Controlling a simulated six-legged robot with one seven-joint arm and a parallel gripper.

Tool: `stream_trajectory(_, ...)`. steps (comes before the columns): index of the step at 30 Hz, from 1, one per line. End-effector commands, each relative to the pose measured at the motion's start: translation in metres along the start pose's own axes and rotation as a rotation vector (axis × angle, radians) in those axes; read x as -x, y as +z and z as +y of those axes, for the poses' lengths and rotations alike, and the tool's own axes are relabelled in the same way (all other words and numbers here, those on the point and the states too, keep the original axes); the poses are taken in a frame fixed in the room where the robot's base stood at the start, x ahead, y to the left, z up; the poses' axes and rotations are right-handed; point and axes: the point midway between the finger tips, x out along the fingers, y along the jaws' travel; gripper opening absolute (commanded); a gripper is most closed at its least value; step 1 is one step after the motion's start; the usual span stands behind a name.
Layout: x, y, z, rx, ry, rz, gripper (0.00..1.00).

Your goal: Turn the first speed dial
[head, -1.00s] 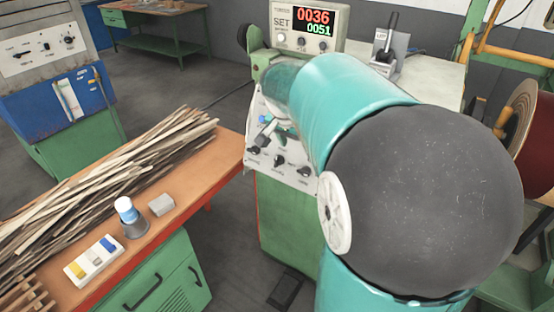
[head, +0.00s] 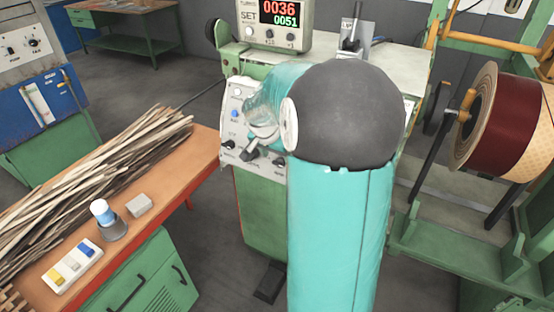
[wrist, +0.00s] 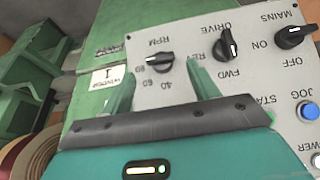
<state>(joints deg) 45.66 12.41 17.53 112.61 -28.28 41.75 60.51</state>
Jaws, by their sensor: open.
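The speed dial (wrist: 159,62), a black knob marked RPM, sits on a white control panel (wrist: 262,72) that appears upside down in the wrist view. Its scale shows 40, 60 and 80. My gripper (wrist: 161,66) is open and empty, with one green finger to each side of the dial as seen from the wrist. I cannot tell how close the fingertips are to the panel. In the head view the panel (head: 236,105) is partly hidden by my teal arm, and the fingers are not clear there.
Beside the dial are the DRIVE knob (wrist: 228,45), MAINS knob (wrist: 294,36) and blue JOG button (wrist: 307,112). A bench (head: 195,165) with wooden strips stands left; a reel (head: 495,120) stands right.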

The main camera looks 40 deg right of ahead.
Motion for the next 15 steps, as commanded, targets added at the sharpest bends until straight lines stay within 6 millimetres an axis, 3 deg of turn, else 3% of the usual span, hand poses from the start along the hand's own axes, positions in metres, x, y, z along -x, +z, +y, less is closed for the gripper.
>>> stream_trajectory(6,-0.027,0.001,-0.001,0.003,-0.001,0.000,0.60)
stream_trajectory(15,-0.031,0.001,-0.001,0.002,-0.002,0.001,0.60)
